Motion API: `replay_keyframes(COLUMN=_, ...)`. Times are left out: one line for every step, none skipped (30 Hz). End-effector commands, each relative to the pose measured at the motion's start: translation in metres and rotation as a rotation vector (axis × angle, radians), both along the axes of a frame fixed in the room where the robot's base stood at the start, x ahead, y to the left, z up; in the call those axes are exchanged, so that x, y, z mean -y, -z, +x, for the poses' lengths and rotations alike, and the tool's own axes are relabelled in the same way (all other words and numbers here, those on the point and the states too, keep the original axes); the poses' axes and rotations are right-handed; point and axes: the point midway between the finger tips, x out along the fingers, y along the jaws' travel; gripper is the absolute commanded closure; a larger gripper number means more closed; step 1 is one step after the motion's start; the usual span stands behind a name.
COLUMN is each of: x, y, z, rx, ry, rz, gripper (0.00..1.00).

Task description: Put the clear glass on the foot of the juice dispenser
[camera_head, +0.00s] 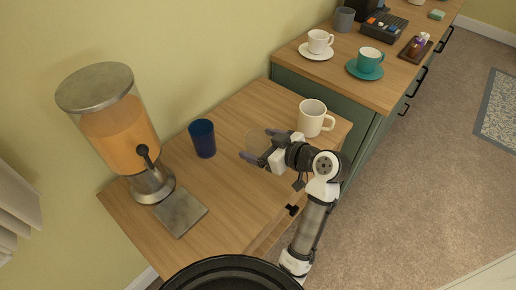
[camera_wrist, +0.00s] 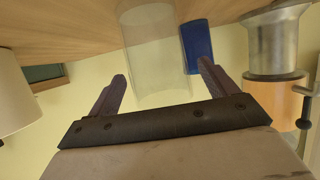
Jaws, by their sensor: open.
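The clear glass (camera_head: 256,142) stands on the wooden cabinet top, faint and partly hidden by my gripper. In the wrist view the clear glass (camera_wrist: 152,50) appears upside down, ahead of and between the fingers. My gripper (camera_head: 262,147) is open, its fingers pointing at the glass; whether they touch it I cannot tell. It also shows in the wrist view (camera_wrist: 163,72). The juice dispenser (camera_head: 120,130), with orange juice and a black tap, stands at the left. Its foot (camera_head: 181,212) is a flat square grey plate in front of the tap, with nothing on it.
A dark blue cup (camera_head: 203,138) stands between the dispenser and my gripper; it shows close beside the glass in the wrist view (camera_wrist: 197,46). A white mug (camera_head: 312,118) stands right behind my gripper. A green cabinet (camera_head: 390,82) with cups and saucers is farther back.

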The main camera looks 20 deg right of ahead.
Motion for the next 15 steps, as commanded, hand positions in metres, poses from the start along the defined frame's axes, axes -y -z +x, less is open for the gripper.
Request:
replay_keyframes(x=-0.0035, y=0.0012, z=0.0046, rx=0.000, ry=-0.001, rz=0.002, gripper=0.15)
replay_keyframes(x=-0.0046, y=0.0027, z=0.0065, rx=-0.001, ry=-0.001, rz=0.001, gripper=0.15)
replay_keyframes(x=-0.0058, y=0.0042, z=0.0085, rx=-0.001, ry=0.000, rz=0.000, gripper=0.15)
replay_keyframes(x=-0.0065, y=0.0048, z=0.0096, rx=-0.001, ry=0.000, rz=-0.001, gripper=0.15)
replay_keyframes(x=-0.0069, y=0.0052, z=0.0102, rx=0.000, ry=0.000, rz=0.000, gripper=0.15)
replay_keyframes(x=-0.0071, y=0.0056, z=0.0105, rx=0.000, ry=0.000, rz=0.000, gripper=0.15)
replay_keyframes(x=-0.0070, y=0.0057, z=0.0106, rx=0.000, ry=0.001, rz=0.000, gripper=0.15)
replay_keyframes(x=-0.0070, y=0.0057, z=0.0106, rx=0.000, ry=0.001, rz=0.000, gripper=0.15)
replay_keyframes(x=-0.0070, y=0.0057, z=0.0105, rx=0.000, ry=0.001, rz=0.000, gripper=0.15)
replay_keyframes(x=-0.0069, y=0.0056, z=0.0104, rx=0.001, ry=0.001, rz=-0.001, gripper=0.15)
replay_keyframes(x=-0.0069, y=0.0056, z=0.0104, rx=0.001, ry=0.001, rz=-0.001, gripper=0.15)
replay_keyframes(x=-0.0069, y=0.0056, z=0.0103, rx=0.001, ry=0.001, rz=-0.001, gripper=0.20)
replay_keyframes(x=-0.0067, y=0.0055, z=0.0103, rx=0.001, ry=0.001, rz=-0.001, gripper=0.24)
replay_keyframes(x=-0.0068, y=0.0055, z=0.0103, rx=0.001, ry=0.001, rz=-0.001, gripper=0.28)
replay_keyframes(x=-0.0067, y=0.0055, z=0.0102, rx=0.001, ry=0.001, rz=-0.001, gripper=0.33)
